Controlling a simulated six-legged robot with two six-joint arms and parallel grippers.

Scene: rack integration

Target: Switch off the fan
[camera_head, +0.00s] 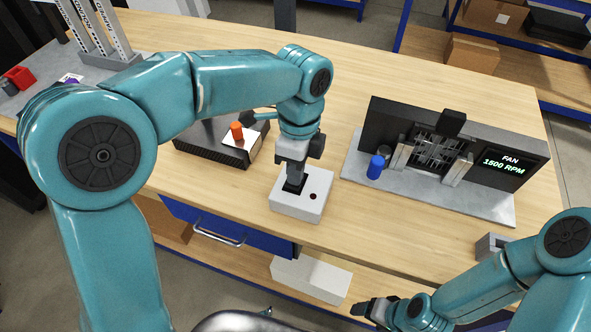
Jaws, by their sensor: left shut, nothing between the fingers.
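A white switch box (308,207) with a dark top recess and a small dark red dot sits near the table's front edge. My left gripper (293,186) points down onto its top, shut, with nothing seen between the fingers. The fingertips hide part of the switch; I cannot tell whether they touch it or which way it is set. The fan unit (437,153) stands to the right on a grey base, and its display (505,161) reads "FAN 1500 RPM". My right gripper (372,308) is low in front of the table, too small and dark to judge.
A blue cylinder (375,167) stands on the fan's base. A black box (212,146) with an orange knob (237,131) is behind my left gripper. A small grey block (491,246) lies at the front right. The wood table (372,232) is clear between switch box and fan base.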

